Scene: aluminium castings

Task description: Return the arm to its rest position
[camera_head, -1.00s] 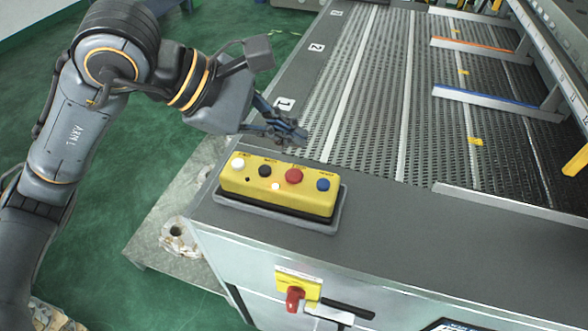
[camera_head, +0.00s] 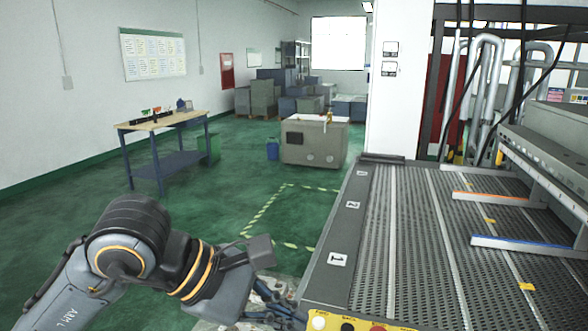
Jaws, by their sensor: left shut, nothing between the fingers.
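My left arm comes in from the lower left. Its left gripper (camera_head: 277,299) is shut and empty, low in the view, beside the near left corner of the machine with the slatted bed (camera_head: 400,235). The yellow button box (camera_head: 345,318) shows only its top at the bottom edge, with white, black and red buttons partly in view. The gripper is to the left of the box, apart from it as far as I can tell. My right gripper is not in view.
A workbench (camera_head: 165,122) with small items stands at the far left. A grey cabinet (camera_head: 313,143) and a blue bin (camera_head: 272,149) stand further back. Blue and orange bars lie over the slatted bed. Green floor (camera_head: 225,200) with a yellow dashed marking is open between them.

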